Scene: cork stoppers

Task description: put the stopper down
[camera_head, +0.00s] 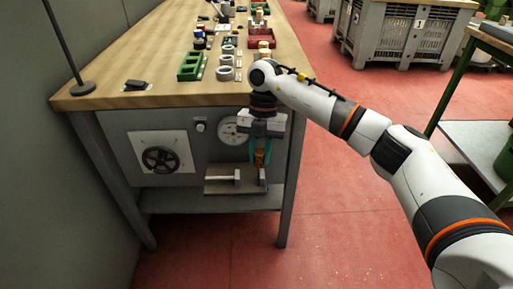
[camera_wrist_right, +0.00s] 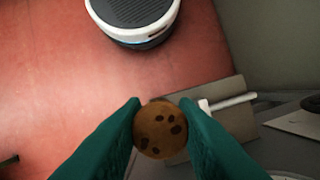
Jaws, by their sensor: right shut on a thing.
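The cork stopper (camera_wrist_right: 160,128) is brown with dark spots and sits between the two green fingers of my right gripper (camera_wrist_right: 161,112) in the right wrist view. In the head view my right gripper (camera_head: 261,156) points down in front of the workbench's front panel, shut on the stopper (camera_head: 260,158). The stopper is above the right part of a small grey ledge (camera_head: 222,187) with upright plates and a pale rod. I cannot tell whether the stopper touches it. In the wrist view the grey piece (camera_wrist_right: 236,106) is behind the stopper. My left gripper is not in view.
The wooden workbench (camera_head: 130,92) carries a green rack (camera_head: 192,67), grey rings (camera_head: 225,73), a red tray (camera_head: 262,38) and other small items. Its front has a handwheel (camera_head: 160,159) and a dial (camera_head: 232,131). Red floor (camera_head: 340,215) lies open at right.

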